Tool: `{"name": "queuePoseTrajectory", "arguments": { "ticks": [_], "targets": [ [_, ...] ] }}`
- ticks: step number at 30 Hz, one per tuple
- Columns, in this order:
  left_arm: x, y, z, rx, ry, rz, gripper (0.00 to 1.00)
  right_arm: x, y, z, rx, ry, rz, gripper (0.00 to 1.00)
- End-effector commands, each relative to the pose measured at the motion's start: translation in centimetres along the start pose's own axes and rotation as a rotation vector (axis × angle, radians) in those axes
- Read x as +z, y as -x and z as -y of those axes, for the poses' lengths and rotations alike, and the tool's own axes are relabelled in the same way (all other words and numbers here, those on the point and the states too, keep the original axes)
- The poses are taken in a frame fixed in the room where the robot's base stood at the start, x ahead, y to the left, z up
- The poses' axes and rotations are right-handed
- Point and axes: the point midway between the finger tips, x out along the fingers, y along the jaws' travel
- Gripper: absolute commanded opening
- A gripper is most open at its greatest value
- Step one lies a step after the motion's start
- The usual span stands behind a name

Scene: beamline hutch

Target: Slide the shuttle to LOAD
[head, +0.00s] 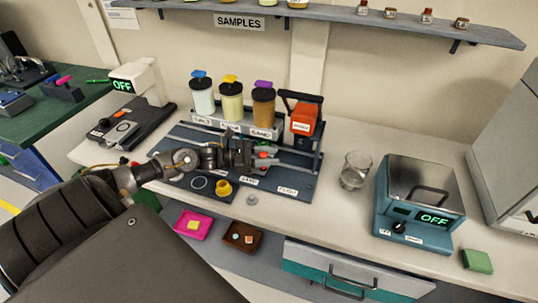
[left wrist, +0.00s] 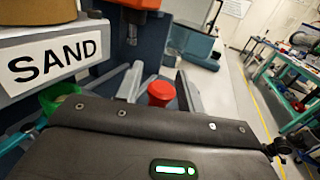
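A dispensing rig (head: 300,187) stands on the bench, with rails and labelled positions along its front. A red knob (left wrist: 160,93), which seems to belong to the shuttle, stands low at the rig. My left gripper (head: 270,156) reaches in from the left at the rig, in front of the sand jar. In the left wrist view its two fingers are apart, one on each side of the red knob, with narrow gaps showing. The shuttle body is mostly hidden by my gripper. A green part (left wrist: 60,94) shows left of the fingers. My right gripper is out of view.
Three jars, with blue, yellow and purple (head: 264,85) tops, stand above the rails. An orange press (head: 304,118) is at the rig's right end. A yellow cup (head: 224,189) sits close below my arm. A glass beaker (head: 355,170) and a blue device (head: 417,205) stand right.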

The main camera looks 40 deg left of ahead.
Motion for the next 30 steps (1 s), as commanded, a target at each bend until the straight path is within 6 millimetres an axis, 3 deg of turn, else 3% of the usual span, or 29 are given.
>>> {"name": "queuePoseTrajectory", "arguments": {
  "ticks": [3, 12, 23, 30],
  "targets": [
    [0.0, 0.0, 0.0, 0.0, 0.0, 0.0, 0.36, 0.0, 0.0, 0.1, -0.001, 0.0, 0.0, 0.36],
    [0.0, 0.1, 0.0, 0.0, 0.0, 0.0, 0.0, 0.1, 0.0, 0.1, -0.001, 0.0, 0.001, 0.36],
    [-0.1, 0.8, -0.4, 0.001, -0.001, -0.001, 0.0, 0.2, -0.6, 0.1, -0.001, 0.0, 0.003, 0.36],
    [-0.5, 4.5, -1.9, 0.001, -0.003, -0.005, 0.0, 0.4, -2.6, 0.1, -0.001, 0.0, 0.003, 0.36]
  ]
}}
